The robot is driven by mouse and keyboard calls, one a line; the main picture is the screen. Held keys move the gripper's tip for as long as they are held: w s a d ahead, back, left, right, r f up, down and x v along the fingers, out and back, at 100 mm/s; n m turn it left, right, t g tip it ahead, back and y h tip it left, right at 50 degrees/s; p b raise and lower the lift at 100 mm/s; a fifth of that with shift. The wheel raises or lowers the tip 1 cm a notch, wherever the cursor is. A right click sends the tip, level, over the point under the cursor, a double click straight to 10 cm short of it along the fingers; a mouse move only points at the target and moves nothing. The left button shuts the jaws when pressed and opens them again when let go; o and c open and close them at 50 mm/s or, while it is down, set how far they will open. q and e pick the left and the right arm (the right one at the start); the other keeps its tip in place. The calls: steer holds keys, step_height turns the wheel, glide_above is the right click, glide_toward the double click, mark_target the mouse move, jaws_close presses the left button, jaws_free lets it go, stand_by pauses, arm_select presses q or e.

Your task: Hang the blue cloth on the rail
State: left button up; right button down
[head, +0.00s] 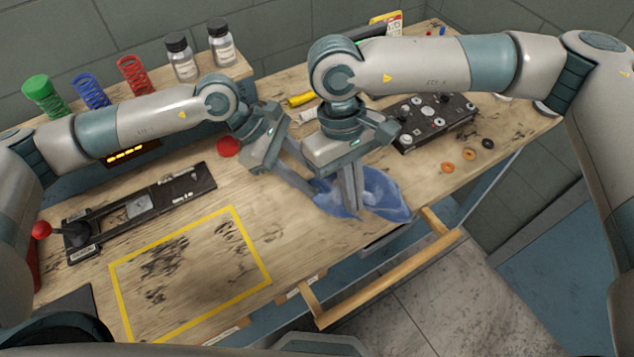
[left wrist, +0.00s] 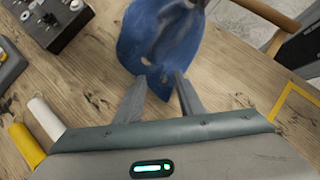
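The blue cloth (head: 382,193) lies crumpled near the front edge of the workbench. It also fills the top middle of the left wrist view (left wrist: 152,38). My right gripper (head: 354,207) points down into the cloth, its fingers close together with folds bunched around them. My left gripper (head: 312,187) is at the cloth's left side. In the left wrist view its fingers (left wrist: 160,77) are apart, with the cloth's near edge at the tips. The wooden rail (head: 392,284) runs along the bench front, below the cloth, and is bare.
A black control panel (head: 432,120) sits right of the cloth, with several small rings beside it. A lever device (head: 140,206) and a yellow-taped square (head: 190,268) lie to the left. Coloured springs and two jars (head: 181,58) stand at the back.

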arm_select(q)
steer(key=shift+d+f, duration=0.1)
steer(key=shift+f, duration=0.05)
steer(key=shift+c, duration=0.3)
jaws_close()
steer(key=shift+r, duration=2.55)
